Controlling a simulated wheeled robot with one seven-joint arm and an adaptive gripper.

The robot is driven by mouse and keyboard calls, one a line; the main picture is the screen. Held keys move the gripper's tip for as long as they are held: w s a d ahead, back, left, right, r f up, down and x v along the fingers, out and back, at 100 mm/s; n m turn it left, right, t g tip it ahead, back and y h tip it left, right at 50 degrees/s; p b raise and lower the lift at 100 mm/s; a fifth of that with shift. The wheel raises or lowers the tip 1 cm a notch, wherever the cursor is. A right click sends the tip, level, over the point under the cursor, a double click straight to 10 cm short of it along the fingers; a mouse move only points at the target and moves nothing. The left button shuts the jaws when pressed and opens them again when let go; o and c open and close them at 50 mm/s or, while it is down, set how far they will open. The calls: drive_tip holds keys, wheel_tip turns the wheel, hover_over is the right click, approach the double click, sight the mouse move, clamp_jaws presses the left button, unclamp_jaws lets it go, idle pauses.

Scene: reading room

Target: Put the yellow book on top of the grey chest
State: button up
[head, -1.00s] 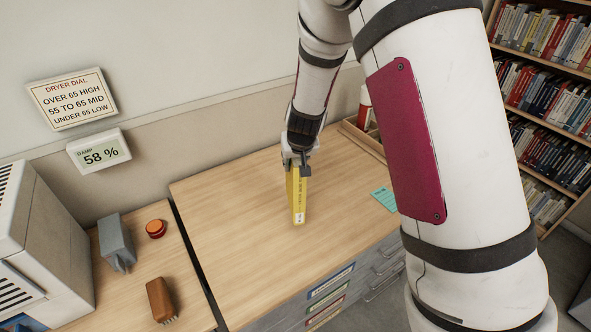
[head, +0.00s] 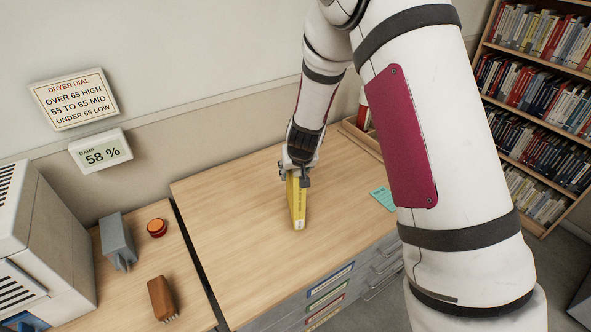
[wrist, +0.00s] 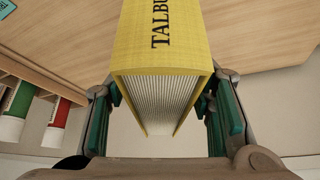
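The yellow book (head: 298,206) is held upright, spine toward the head camera, over the wooden top (head: 235,215) of the grey chest (head: 360,283), whose front has labelled drawers. My gripper (head: 297,174) is shut on the book's upper part. In the wrist view the book (wrist: 165,45) sits between the teal finger pads of my gripper (wrist: 160,103), its spine lettering and page edges showing. Whether the book's lower end touches the wooden top cannot be told.
A teal card (head: 383,198) lies on the top at right, near a wooden tray (head: 362,136) with bottles. The top around the book is clear.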

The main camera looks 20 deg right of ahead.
drive_tip(key=shift+r, duration=0.1)
drive_tip(key=p+v, duration=0.1)
drive_tip(key=v, duration=1.1)
drive_tip(key=shift+s+r, duration=0.1)
drive_tip(key=shift+r, duration=0.15)
drive_tip(key=s+r+n+y, duration=0.1)
drive_tip(key=s+r+y, duration=0.1)
drive_tip(key=s+r, duration=1.75)
drive_tip(key=s+d+h, duration=0.1)
drive_tip(key=s+d, duration=0.1)
drive_tip(key=s, duration=0.8)
drive_tip(key=shift+s+d, duration=0.35)
drive_tip(key=shift+s, duration=0.05)
drive_tip(key=shift+w+f, duration=0.25)
drive_tip(key=shift+w, duration=0.05)
